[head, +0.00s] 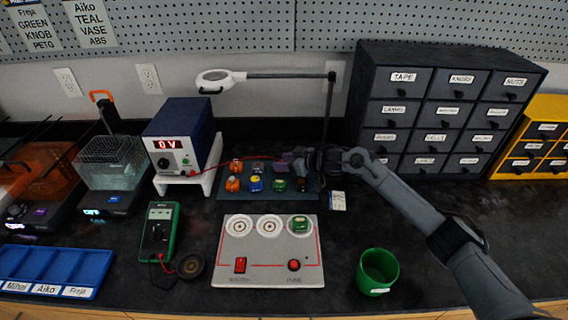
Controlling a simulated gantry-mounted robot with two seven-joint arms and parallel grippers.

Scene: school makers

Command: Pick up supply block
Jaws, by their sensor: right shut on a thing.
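Several small coloured blocks stand on a dark mat (225,192) behind the white panel. They include an orange block (232,184), a blue and yellow block (256,184) and a green block (279,185). My right gripper (299,163) reaches in from the right over the mat's back right part. It is shut on a small block, which the fingers mostly hide; I cannot tell whether it is clear of the mat. Which block is the supply block cannot be read at this size. My left gripper is not in view.
A white panel (236,280) with round sockets, a switch and a green block (300,225) lies in front of the mat. A power supply (184,140) stands left, a lamp (328,110) behind, dark drawers (398,90) back right. A green cup (377,272) stands front right.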

